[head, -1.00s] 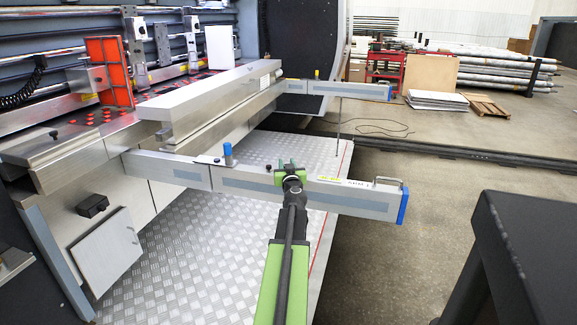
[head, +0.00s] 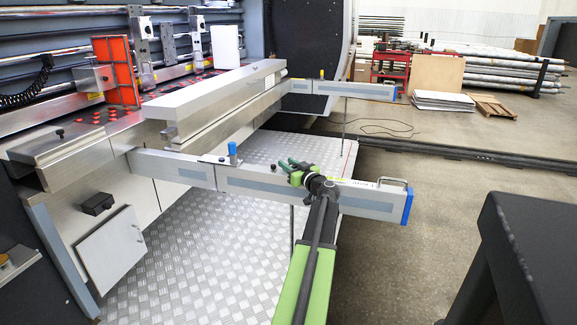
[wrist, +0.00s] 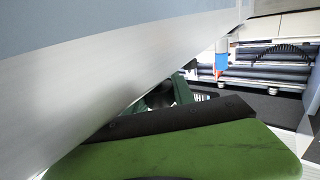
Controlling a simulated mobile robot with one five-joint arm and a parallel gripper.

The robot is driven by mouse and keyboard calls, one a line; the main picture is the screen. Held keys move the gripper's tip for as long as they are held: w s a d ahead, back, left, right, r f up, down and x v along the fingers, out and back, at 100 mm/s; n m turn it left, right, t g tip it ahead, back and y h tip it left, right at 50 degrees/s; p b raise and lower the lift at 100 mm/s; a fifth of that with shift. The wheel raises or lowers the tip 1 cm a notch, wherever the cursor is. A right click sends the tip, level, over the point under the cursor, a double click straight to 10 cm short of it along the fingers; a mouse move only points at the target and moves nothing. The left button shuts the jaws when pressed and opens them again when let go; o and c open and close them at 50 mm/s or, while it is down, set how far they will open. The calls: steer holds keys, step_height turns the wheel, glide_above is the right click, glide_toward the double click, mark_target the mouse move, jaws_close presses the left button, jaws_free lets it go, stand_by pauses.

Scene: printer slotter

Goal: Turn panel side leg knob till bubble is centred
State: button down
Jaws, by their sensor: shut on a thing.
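The near side arm of the panel (head: 255,182), a long grey beam with a blue end cap, extends right from the machine. A thin vertical leg (head: 291,228) shows beneath it. My gripper (head: 289,165) is at the beam's top, above that leg, and is shut on what looks like the leg knob. The fingers hide the knob in the head view. In the wrist view, a dark round part (wrist: 160,97) shows between my green fingers, partly covered. A yellow-green strip by the label on the beam may be the bubble level (head: 342,180); its bubble is too small to read.
A blue knob (head: 233,151) stands on the beam to the left, with a small dark knob close to my fingertips. A metal handle (head: 393,181) is at the right end. A dark block (head: 530,250) stands at right. Treadplate floor lies below.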

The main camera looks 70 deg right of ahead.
steer(key=shift+w, duration=0.1)
steer(key=c, duration=1.1)
jaws_free()
steer(key=shift+o, duration=0.2)
